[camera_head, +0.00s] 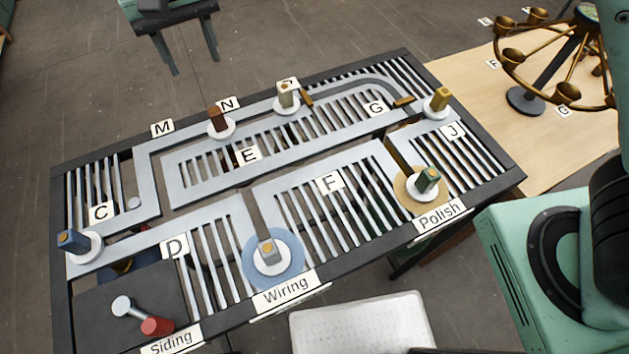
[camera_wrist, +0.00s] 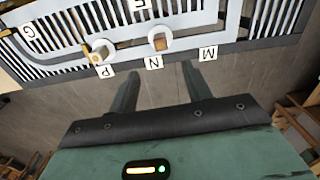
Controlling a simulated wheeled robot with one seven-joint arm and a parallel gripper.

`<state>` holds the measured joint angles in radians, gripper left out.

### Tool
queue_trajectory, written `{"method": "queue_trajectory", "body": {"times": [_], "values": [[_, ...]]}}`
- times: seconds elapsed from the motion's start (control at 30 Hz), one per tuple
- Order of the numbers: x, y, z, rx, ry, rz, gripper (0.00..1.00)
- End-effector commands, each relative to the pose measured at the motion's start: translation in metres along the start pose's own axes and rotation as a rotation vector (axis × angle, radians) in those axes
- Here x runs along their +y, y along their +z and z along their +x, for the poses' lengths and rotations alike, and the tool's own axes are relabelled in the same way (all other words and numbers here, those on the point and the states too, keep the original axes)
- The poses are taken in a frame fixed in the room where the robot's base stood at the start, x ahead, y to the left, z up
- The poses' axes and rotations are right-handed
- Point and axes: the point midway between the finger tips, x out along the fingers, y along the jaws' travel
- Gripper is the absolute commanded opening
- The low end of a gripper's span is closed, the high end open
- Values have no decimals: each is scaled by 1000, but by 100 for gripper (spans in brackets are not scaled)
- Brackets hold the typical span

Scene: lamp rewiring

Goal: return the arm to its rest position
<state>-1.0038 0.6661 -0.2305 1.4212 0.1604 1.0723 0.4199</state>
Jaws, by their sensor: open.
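My gripper (camera_head: 193,62) is past the far edge of the track table (camera_head: 480,190) in the head view, above the grey floor. Its two dark fingers are apart with nothing between them, and point towards the table. In the wrist view my gripper (camera_wrist: 158,72) has bare floor between its fingers, and the table's edge with the N and P labels lies beyond the tips. The fingers touch nothing that I can see. Most of the arm behind the gripper is out of the head view.
Blocks stand on white discs on the table: blue (camera_head: 72,241), brown (camera_head: 217,120), cream (camera_head: 287,94), gold (camera_head: 439,99), green (camera_head: 427,180), and grey (camera_head: 267,248). A red-ended lever (camera_head: 157,326) is at Siding. A brass wheel-like stand (camera_head: 525,98) is on the wooden table (camera_head: 465,75).

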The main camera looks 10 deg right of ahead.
Motion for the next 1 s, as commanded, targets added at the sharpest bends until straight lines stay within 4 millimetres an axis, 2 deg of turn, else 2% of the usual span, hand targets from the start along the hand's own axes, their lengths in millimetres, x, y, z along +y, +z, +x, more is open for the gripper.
{"method": "queue_trajectory", "body": {"times": [0.1, 0.23, 0.47, 0.63, 0.77, 0.87, 1.0], "values": [[0, 0, -15, 1, -1, -1, 49], [0, 0, -24, -1, -1, 0, 49], [0, 0, -27, -1, 0, 0, 49], [18, 13, -23, -16, -29, -9, 49], [49, 48, -15, -34, -79, -47, 49], [74, 87, -7, -35, -113, -97, 49], [106, 148, 10, -20, -129, -178, 49]]}}
